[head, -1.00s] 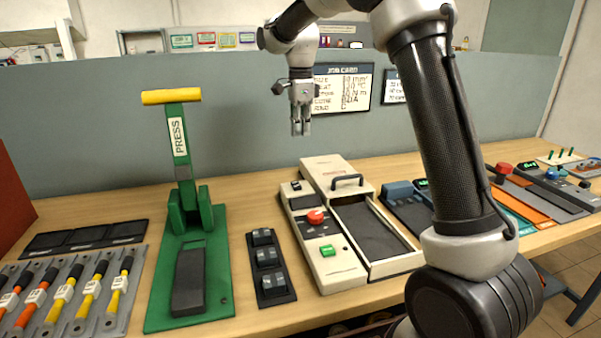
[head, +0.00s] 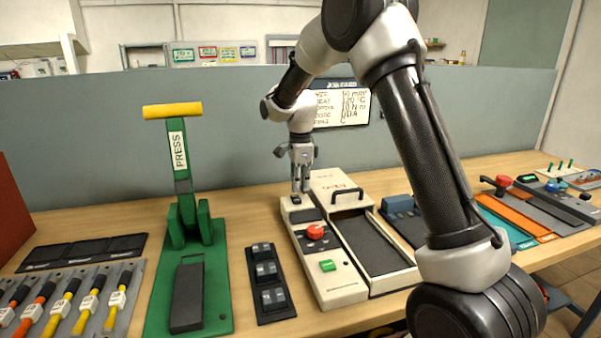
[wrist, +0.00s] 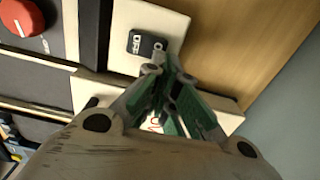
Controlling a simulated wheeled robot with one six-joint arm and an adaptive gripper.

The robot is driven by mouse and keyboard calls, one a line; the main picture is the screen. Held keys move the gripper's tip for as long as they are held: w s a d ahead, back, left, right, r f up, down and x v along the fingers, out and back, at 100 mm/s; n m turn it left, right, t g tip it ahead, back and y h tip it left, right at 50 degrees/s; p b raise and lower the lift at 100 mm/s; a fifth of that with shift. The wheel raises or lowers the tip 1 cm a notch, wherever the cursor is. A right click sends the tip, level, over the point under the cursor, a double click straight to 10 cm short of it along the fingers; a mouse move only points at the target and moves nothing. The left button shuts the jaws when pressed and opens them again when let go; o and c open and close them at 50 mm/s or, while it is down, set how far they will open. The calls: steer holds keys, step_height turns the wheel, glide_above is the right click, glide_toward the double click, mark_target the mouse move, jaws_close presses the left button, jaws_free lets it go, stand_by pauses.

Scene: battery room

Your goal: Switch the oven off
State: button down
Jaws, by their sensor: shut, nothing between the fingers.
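A beige unit (head: 345,290), which looks like the oven, stands on the bench with a red knob (head: 316,232), a green button (head: 327,265) and an open tray section with a black handle on its right. A small black rocker switch (wrist: 147,44) sits on its far-left end. Its marking seems to read OFF in the wrist view. The switch also shows in the head view (head: 296,199), just below my fingertips. My gripper (head: 301,188) is shut and empty, pointing down close to the switch. Whether the fingertips touch it I cannot tell.
A green press (head: 190,270) with a yellow-topped lever stands to the left. A black block (head: 268,285) lies between it and the beige unit. A grey partition (head: 90,120) runs behind the bench. Other controls, including a blue block (head: 402,207), stand to the right.

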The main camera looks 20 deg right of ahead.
steer(key=shift+f, duration=0.3)
steer(key=shift+w+f, duration=0.1)
steer(key=shift+f, duration=0.25)
steer(key=shift+s+r, duration=0.4)
steer(key=shift+s, duration=0.3)
steer(key=shift+r, duration=0.1)
